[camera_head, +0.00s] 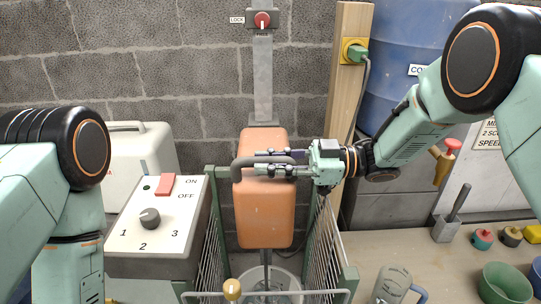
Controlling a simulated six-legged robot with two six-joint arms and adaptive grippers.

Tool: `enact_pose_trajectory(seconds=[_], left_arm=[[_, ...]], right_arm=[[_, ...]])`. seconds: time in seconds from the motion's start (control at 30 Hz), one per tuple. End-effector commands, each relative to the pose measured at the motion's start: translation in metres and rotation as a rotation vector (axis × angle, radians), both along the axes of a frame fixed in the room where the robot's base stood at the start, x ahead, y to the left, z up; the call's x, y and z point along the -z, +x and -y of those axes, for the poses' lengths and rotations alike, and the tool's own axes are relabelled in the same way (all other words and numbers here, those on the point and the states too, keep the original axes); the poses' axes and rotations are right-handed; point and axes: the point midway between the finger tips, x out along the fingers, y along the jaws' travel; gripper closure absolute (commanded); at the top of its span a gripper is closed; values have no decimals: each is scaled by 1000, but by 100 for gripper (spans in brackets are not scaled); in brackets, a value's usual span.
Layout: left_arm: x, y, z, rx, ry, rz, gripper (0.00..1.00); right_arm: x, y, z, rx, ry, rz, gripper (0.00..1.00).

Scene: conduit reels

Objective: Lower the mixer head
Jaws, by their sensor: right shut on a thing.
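The mixer head (264,222) is an orange box in the middle of the camera_head view, in front of a grey upright post (263,85). A grey bar handle (238,172) juts from its front. My right gripper (275,164) comes in from the right and is shut on this handle, its fingers on either side of the bar. A grey shaft runs down from the head into a pale bucket (284,281). A red lock knob (262,19) sits at the post's top, beside a LOCK label. My left arm shows at the left, its gripper out of view.
A control box (152,238) with a red switch (165,184) and a grey dial (150,218) stands left of the head. Green mesh guards (325,245) flank the bucket. Cups and a jug crowd the right bench.

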Motion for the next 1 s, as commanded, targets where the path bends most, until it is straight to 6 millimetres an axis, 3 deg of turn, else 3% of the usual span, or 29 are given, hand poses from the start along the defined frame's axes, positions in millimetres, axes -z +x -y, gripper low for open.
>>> enact_pose_trajectory(seconds=[0.03,0.2,0.5,0.7,1.0], left_arm=[[12,0,0,0,0,0,57],[33,0,0,0,0,0,57],[62,0,0,0,0,0,57],[70,0,0,0,0,0,57],[71,0,0,0,0,0,57]], right_arm=[[22,-2,-1,-5,-5,-9,100],[63,-2,-1,-5,-6,-9,100],[118,-2,-2,-5,-8,-9,100],[134,-2,-2,-5,-8,-7,100],[138,-3,-2,-6,-10,-10,100]])
